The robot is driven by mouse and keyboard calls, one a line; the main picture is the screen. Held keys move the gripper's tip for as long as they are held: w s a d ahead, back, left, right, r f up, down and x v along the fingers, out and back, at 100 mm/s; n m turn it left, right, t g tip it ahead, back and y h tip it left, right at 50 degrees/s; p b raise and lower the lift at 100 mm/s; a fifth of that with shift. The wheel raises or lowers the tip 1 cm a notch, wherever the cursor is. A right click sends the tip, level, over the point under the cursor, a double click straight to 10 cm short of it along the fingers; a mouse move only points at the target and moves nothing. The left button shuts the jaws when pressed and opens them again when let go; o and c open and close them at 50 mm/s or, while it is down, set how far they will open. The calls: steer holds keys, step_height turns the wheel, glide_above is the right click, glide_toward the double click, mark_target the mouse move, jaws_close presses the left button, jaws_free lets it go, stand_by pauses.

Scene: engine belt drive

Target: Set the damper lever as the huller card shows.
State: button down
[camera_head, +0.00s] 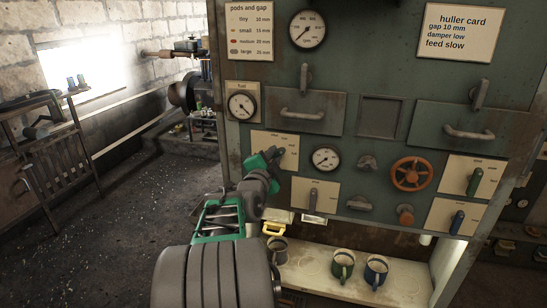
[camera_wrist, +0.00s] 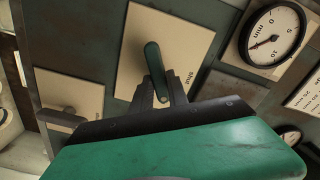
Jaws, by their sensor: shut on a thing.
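The huller card (camera_head: 460,32) at the upper right of the green panel reads gap 10 mm, damper low, feed slow. My gripper (camera_head: 272,160) is at a cream plate (camera_head: 303,143) left of centre on the panel. In the wrist view, my gripper (camera_wrist: 161,93) is shut on a dark green lever (camera_wrist: 153,58) on that cream plate (camera_wrist: 190,38). The word "shut" shows on the plate beside the lever. The other plate markings are too small or hidden. In the head view, my gripper hides most of this lever.
Other controls stand close by: a lever on a lower plate (camera_head: 314,194), an orange handwheel (camera_head: 411,174), a green lever (camera_head: 474,181) and a blue lever (camera_head: 457,222). A round gauge (camera_head: 326,159) is just right of my gripper. Mugs (camera_head: 343,264) stand on the shelf below.

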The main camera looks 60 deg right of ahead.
steer(key=shift+f+n+b, duration=0.1)
steer(key=shift+n+b, duration=0.2)
steer(key=shift+b, duration=0.15)
steer(key=n+b, duration=0.2)
steer(key=b, duration=0.1)
steer(key=shift+w+b, duration=0.1)
steer(key=shift+b, duration=0.25)
steer(key=n+b, duration=0.3)
steer(key=shift+w+r, duration=0.1)
steer(key=shift+r, duration=0.1)
steer(key=c, duration=1.3)
jaws_free()
steer(key=shift+r, duration=0.1)
steer(key=shift+a, duration=0.1)
steer(key=a, duration=0.2)
steer(key=s+a+b, duration=0.1)
steer(key=a, duration=0.2)
steer(key=a+b, duration=0.1)
steer(key=a, duration=0.1)
steer(key=shift+s+a, duration=0.15)
steer(key=shift+a, duration=0.15)
